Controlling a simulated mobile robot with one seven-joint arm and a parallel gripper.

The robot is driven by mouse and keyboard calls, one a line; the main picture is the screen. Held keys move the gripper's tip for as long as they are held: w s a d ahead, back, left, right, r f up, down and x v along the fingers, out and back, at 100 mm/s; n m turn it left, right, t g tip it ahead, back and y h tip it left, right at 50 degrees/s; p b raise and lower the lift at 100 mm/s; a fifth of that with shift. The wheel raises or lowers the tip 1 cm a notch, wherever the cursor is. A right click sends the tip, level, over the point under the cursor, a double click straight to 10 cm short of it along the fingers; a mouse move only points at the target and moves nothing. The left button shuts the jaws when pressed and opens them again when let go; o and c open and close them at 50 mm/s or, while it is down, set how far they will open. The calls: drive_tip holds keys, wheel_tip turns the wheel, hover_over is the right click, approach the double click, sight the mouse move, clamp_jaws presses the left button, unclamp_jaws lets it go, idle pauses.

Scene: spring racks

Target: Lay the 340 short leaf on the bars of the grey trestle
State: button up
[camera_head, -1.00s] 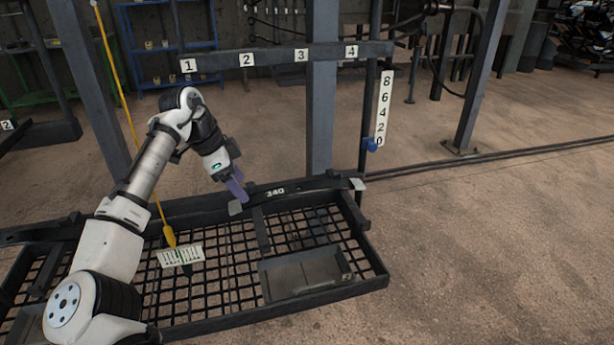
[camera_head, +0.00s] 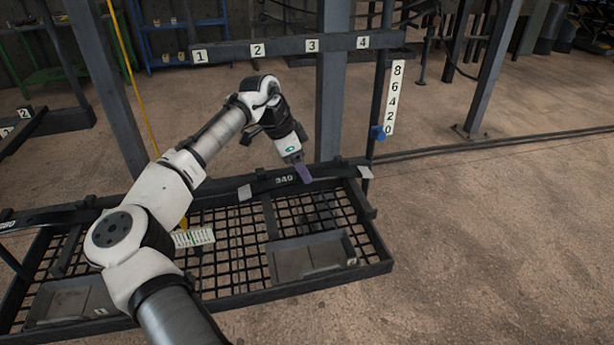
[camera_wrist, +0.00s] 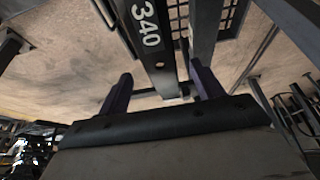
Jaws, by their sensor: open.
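The 340 short leaf (camera_head: 270,185) is a dark, slightly curved strip with a white "340" label. It lies along the back edge of the black mesh-topped rack, with pale pieces near both ends. My gripper (camera_head: 303,174) is over the leaf, just right of the label, with purple fingers pointing down. In the wrist view the leaf (camera_wrist: 148,42) runs between the two spread fingers of my gripper (camera_wrist: 160,90), with a gap on each side. The gripper is open and empty. I cannot clearly identify the grey trestle; a dark stand (camera_head: 45,128) marked "2" is at the far left.
The mesh rack (camera_head: 290,296) holds a grey tray (camera_head: 312,262) and a striped card (camera_head: 194,238). A bar numbered 1 to 4 (camera_head: 285,48) and an upright scale (camera_head: 393,97) with a blue slider (camera_head: 377,132) stand behind.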

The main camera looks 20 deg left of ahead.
drive_tip(key=shift+p+x, duration=0.35)
drive_tip(key=shift+x, duration=1.65)
clamp_jaws()
drive_tip(key=shift+r, duration=0.1)
